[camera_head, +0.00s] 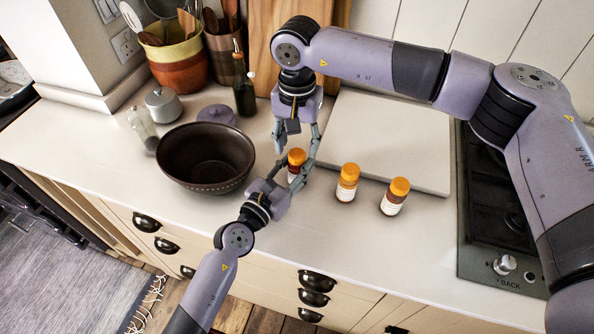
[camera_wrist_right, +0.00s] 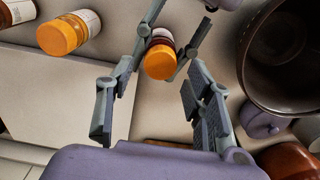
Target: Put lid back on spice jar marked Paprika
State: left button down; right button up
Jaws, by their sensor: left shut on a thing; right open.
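A small spice jar with an orange top (camera_head: 296,156) stands on the counter between my two grippers. My left gripper (camera_head: 295,171) is shut around it from the front. In the right wrist view its orange top (camera_wrist_right: 160,62) faces the camera, with the left fingers on either side. My right gripper (camera_head: 297,139) is open and empty, just above and behind this jar. Two more orange-topped jars stand to the right, one nearer (camera_head: 347,183) and one farther (camera_head: 395,196). No label is readable, so I cannot tell which says Paprika.
A dark brown bowl (camera_head: 206,186) stands close left of the held jar. A pale board (camera_head: 385,125) lies behind the jars, and the stove (camera_head: 490,235) is at the right. A dark bottle (camera_head: 244,97) and utensil pots (camera_head: 180,68) stand at the back. The front counter is clear.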

jog(key=shift+f, duration=0.95)
grip_shut()
jog(key=m, duration=0.5)
jog(key=shift+m, duration=0.4)
jog(key=m, duration=0.8)
jog(key=shift+m, duration=0.4)
jog(key=m, duration=0.4)
jog(key=shift+m, duration=0.4)
